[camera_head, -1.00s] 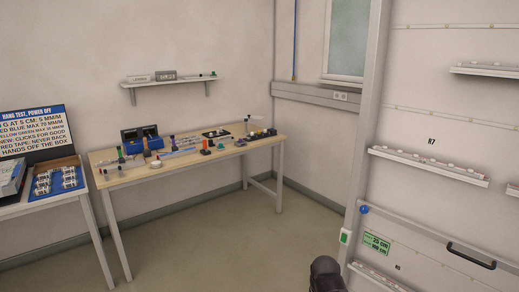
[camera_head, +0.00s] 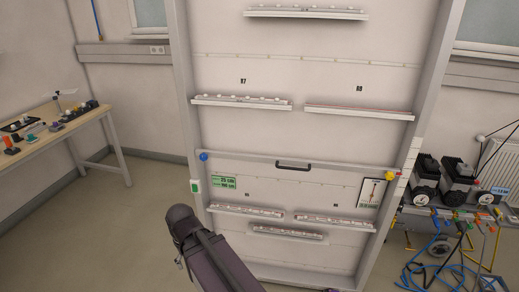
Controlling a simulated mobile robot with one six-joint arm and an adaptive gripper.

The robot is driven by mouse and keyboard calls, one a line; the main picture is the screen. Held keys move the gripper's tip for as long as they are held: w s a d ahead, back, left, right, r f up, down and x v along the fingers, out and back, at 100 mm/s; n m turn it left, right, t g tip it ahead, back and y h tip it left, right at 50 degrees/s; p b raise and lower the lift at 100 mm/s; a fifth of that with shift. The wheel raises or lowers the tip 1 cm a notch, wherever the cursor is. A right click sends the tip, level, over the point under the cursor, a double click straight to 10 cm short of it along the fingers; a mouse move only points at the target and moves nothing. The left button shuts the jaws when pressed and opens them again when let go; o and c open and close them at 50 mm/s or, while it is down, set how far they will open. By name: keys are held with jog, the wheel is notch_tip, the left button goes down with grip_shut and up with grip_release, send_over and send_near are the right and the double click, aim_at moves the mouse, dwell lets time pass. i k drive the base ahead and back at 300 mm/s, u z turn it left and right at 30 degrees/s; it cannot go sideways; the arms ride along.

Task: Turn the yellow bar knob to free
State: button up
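The yellow knob (camera_head: 390,176) is a small yellow shape on the right post of the tall white frame, at the right end of the horizontal rail. A small red part shows beside it. It is too small to tell which way its bar points. A blue round knob (camera_head: 204,156) sits at the left end of the same rail. Part of my dark arm shows at the bottom centre, in front of the lower left of the frame, well left of the yellow knob. My gripper's fingers cannot be made out.
The white frame (camera_head: 183,100) carries several narrow ledges and a black handle (camera_head: 292,164). A picture card (camera_head: 370,192) hangs just left of the yellow knob. Dark machines (camera_head: 425,178) and blue hoses (camera_head: 437,250) stand at right. A wooden table (camera_head: 50,135) is at left, with open floor before it.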

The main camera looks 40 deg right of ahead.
aim_at(389, 176)
jog(key=u, duration=1.4)
jog(key=k, duration=0.05)
jog(key=z, duration=2.75)
